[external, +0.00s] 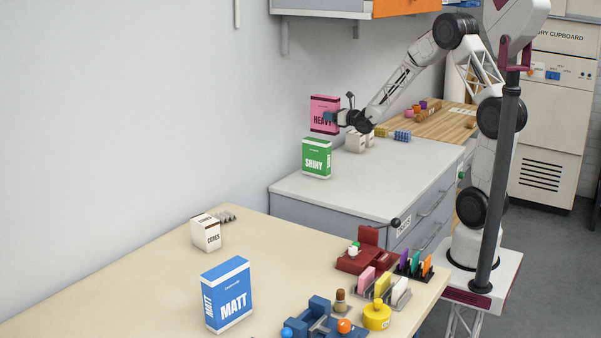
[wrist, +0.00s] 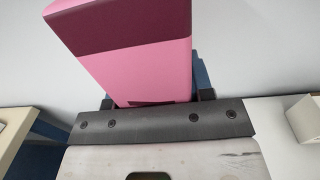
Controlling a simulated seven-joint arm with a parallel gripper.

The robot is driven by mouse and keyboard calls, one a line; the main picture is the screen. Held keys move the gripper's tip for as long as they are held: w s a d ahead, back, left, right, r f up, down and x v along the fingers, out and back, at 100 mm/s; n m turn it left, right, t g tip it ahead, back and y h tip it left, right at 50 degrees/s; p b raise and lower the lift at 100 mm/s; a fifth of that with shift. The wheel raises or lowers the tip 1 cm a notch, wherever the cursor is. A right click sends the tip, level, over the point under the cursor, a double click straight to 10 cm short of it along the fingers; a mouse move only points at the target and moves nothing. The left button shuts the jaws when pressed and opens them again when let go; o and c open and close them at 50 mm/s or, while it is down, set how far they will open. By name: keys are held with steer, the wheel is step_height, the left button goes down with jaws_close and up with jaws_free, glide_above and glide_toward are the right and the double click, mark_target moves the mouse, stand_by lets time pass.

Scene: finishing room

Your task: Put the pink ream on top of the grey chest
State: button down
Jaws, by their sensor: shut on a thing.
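The pink ream (external: 324,112), marked "HEAVY", is upright in the external view, above the back of the grey chest (external: 385,182). My gripper (external: 335,117) is shut on it. In the wrist view the pink ream (wrist: 140,60) fills the upper middle, between the dark fingers of my gripper (wrist: 155,97). The ream appears to be held above the chest top, behind the green ream; I cannot tell whether its bottom touches anything.
A green ream (external: 317,158) stands on the chest's left side. White boxes (external: 355,142) and small blue and yellow items (external: 402,136) are at its back. The chest's front middle is clear. A blue ream (external: 227,294) stands on the beige table (external: 150,285).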

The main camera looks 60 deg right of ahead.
steer(key=shift+f, duration=0.1)
stand_by(0.3)
step_height(320, 180, down, 13)
steer(key=shift+f, duration=0.2)
stand_by(0.5)
steer(key=shift+f, duration=2.25)
steer(key=shift+f, duration=0.1)
steer(key=c, duration=0.8)
jaws_free()
steer(key=shift+f, duration=0.1)
steer(key=shift+s, duration=0.1)
steer(key=s, duration=1.1)
steer(key=shift+s+d, duration=0.2)
steer(key=shift+s, duration=0.2)
